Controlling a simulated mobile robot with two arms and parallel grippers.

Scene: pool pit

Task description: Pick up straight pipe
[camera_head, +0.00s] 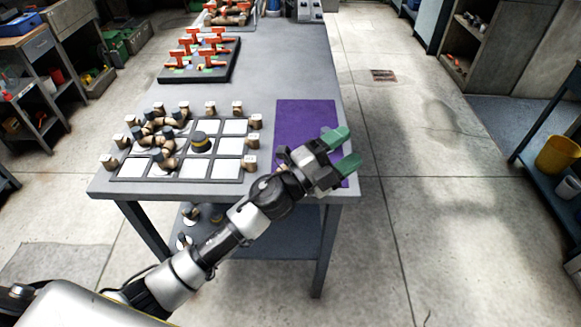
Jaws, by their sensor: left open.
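My left gripper (346,149) has green fingers spread apart with nothing between them. It is over the right edge of the purple mat (300,112) on the grey table (262,85). A black-framed board (133,179) with white squares lies to the left of the mat. Tan and dark pipe pieces (160,137) are bunched on the board's left part. A short round piece with a dark, yellow-banded top (201,141) stands on a middle square. I cannot tell which piece is the straight pipe. My right gripper is not in view.
Small tan fittings (250,163) line the board's edges. A black tray (228,70) with red-handled valves stands farther back. More parts (186,240) lie on the shelf below. A yellow bucket (557,155) stands at the right. The floor right of the table is clear.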

